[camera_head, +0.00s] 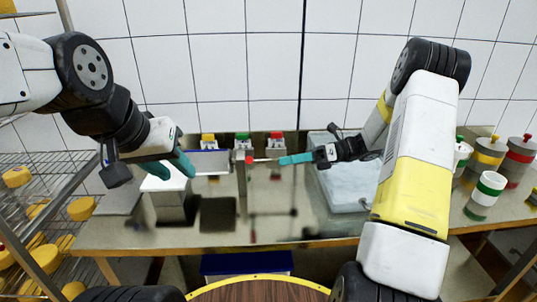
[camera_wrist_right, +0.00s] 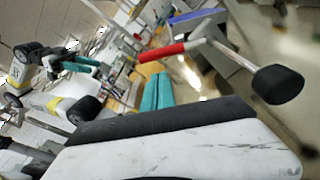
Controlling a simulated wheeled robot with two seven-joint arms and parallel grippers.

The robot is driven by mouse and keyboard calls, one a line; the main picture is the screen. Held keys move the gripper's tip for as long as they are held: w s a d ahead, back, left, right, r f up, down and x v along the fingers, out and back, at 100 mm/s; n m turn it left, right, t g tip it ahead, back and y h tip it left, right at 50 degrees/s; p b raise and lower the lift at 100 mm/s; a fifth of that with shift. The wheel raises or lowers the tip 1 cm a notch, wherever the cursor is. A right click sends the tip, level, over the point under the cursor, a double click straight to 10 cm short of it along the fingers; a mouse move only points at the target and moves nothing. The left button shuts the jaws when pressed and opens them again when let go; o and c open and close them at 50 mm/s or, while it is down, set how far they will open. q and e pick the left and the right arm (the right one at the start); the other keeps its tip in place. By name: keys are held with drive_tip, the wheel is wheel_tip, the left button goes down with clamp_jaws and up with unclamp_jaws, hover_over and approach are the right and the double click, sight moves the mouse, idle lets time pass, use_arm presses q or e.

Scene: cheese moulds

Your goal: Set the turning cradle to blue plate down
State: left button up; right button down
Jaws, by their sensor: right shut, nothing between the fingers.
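The turning cradle stands at the middle of the counter, with a pale plate edged in blue (camera_head: 211,162) and a grey post beside it. In the right wrist view a blue strip (camera_wrist_right: 195,15) lies along its edge; I cannot tell which plate faces down. A red handle (camera_wrist_right: 163,51) on a metal bar is just beyond my right fingertips; its red end shows in the head view (camera_head: 249,160). My right gripper (camera_head: 284,160) is shut and empty, pointing left at the handle, apparently apart from it. My left gripper (camera_head: 183,172) is open and empty, left of the plate, above a white-topped block.
A pale basin (camera_head: 345,188) lies right of the cradle. Banded white moulds (camera_head: 486,196) stand at the right. A wire rack with yellow cheeses (camera_head: 81,208) is at the left. A blue crate (camera_head: 247,264) is below the counter. Yellow, green and red-topped fixtures stand along the back.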

drive_tip(key=a+f, duration=0.1)
drive_tip(key=a, duration=0.8)
drive_tip(key=shift+s+a, duration=0.15)
drive_tip(key=shift+s, duration=0.3)
drive_tip(key=shift+r, duration=0.1)
